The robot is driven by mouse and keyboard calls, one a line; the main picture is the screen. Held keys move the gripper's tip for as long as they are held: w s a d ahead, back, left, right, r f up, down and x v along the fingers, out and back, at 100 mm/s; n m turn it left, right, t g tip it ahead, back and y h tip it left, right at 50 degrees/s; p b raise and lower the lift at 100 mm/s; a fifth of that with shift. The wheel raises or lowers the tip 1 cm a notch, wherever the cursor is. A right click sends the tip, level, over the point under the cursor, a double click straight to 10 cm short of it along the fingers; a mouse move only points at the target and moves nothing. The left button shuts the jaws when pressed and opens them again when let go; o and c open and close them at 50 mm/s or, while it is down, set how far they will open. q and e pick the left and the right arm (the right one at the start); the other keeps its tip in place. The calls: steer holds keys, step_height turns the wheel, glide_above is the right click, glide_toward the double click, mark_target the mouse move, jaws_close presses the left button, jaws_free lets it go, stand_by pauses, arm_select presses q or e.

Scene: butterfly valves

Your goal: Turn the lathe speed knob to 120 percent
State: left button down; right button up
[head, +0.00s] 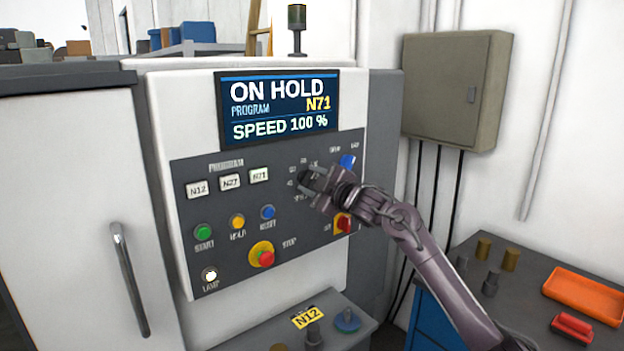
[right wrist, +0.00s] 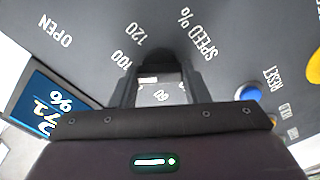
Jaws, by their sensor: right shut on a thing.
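The lathe's dark speed knob (head: 304,181) sits on the grey control panel, ringed by small white numbers. My right gripper (head: 312,182) reaches it from the right and is shut on it, hiding much of the knob and its scale. In the right wrist view the dark knob (right wrist: 181,62) shows at my fingers, with the marks 100, 120 and "SPEED %" around it. Its pointer direction is hard to make out. The display (head: 278,107) reads ON HOLD, PROGRAM N71, SPEED 100 %. My left gripper is not in view.
Near the knob are a blue switch (head: 347,162), a red-and-yellow switch (head: 343,223), a blue reset button (head: 268,212) and a red stop button (head: 266,258). A bench with an orange tray (head: 585,296) stands at lower right.

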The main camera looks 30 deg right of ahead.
steer(key=m+p, duration=0.1)
steer(key=m, duration=0.2)
steer(key=shift+m, duration=0.4)
steer(key=m+p, duration=0.2)
steer(key=shift+m, duration=0.3)
steer(key=m+p, duration=0.3)
steer(key=m, duration=0.1)
steer(key=shift+m, duration=0.4)
steer(key=shift+f+m+p, duration=0.1)
steer(key=shift+m+p, duration=0.35)
steer(key=shift+m, duration=0.25)
steer(key=o, duration=1)
